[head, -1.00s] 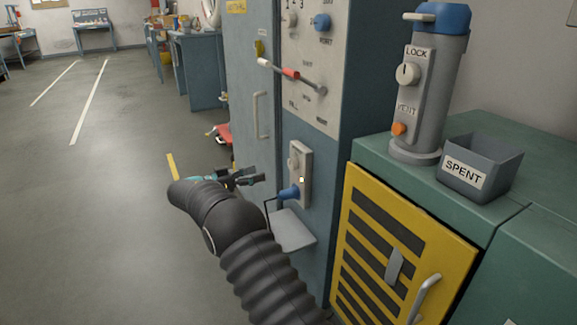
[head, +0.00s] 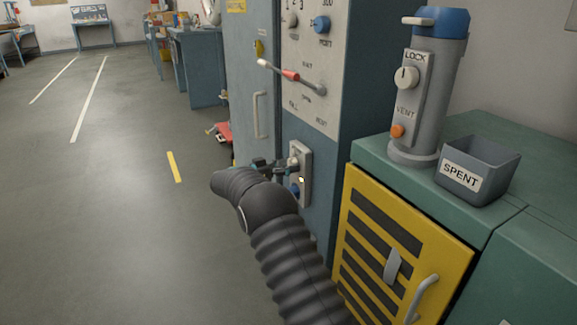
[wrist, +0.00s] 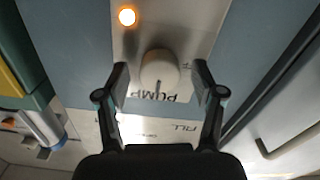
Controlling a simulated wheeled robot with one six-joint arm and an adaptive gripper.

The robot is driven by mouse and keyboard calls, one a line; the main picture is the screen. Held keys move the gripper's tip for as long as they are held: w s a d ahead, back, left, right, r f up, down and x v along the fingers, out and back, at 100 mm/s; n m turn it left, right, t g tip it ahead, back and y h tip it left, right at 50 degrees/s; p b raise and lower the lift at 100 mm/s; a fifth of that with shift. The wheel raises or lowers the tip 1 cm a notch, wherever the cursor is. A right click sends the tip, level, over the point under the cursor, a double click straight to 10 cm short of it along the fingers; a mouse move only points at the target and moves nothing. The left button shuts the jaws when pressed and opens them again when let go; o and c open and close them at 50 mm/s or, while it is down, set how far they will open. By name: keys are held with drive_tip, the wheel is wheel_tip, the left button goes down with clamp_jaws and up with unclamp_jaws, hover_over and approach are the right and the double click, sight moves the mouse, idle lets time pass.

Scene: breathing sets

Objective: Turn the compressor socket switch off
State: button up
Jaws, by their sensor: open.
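The socket plate (head: 306,178) is a pale upright panel on the blue-grey cabinet side, with a round pale switch knob (head: 294,160) on it and a blue plug (head: 296,190) below. My gripper (head: 290,167) is at the plate, partly in front of the knob. An orange lamp (wrist: 127,16) glows on the same plate.
To the right are a yellow vented door (head: 400,240), a grey cylinder (head: 405,110) and a SPENT bin (head: 478,170). Open floor (head: 120,220) lies to the left.

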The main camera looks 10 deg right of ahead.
drive_tip(key=c, duration=1.1)
drive_tip(key=shift+c, duration=0.2)
drive_tip(key=n+b, duration=0.3)
drive_tip(key=shift+f+n, duration=0.1)
drive_tip(key=shift+n, duration=0.2)
drive_tip(key=n, duration=0.2)
drive_tip(key=n+b, duration=0.1)
drive_tip(key=n, duration=0.1)
drive_tip(key=shift+r+n, duration=0.2)
drive_tip(key=shift+n, duration=0.1)
drive_tip(key=n+p, duration=0.1)
drive_tip(key=n, duration=0.4)
drive_tip(key=shift+r, duration=0.1)
drive_tip(key=shift+n+p, duration=1)
drive_tip(key=shift+n, duration=1.4)
